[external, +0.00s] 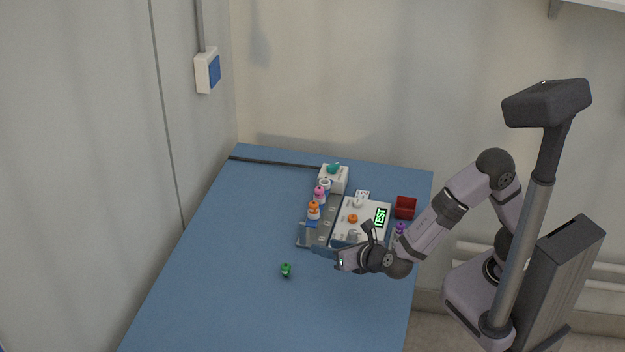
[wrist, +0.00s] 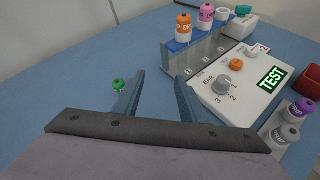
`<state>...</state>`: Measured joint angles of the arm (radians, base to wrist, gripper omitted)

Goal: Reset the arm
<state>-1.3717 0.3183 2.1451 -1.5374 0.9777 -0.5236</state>
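My gripper (external: 337,257) is over the blue table (external: 215,258), in front of the grey rack and the white panel. In the wrist view its two blue-grey fingers (wrist: 160,95) are spread apart with nothing between them. My arm comes in from the right in the external view, bent at the elbow.
A grey rack (wrist: 197,53) holds an orange and a pink bottle. Beside it are a white panel (wrist: 251,90) with a knob and a green TEST display, a red box (external: 405,207), and purple and grey bottles at right. A white device (external: 333,180) stands behind. The table's left side is clear.

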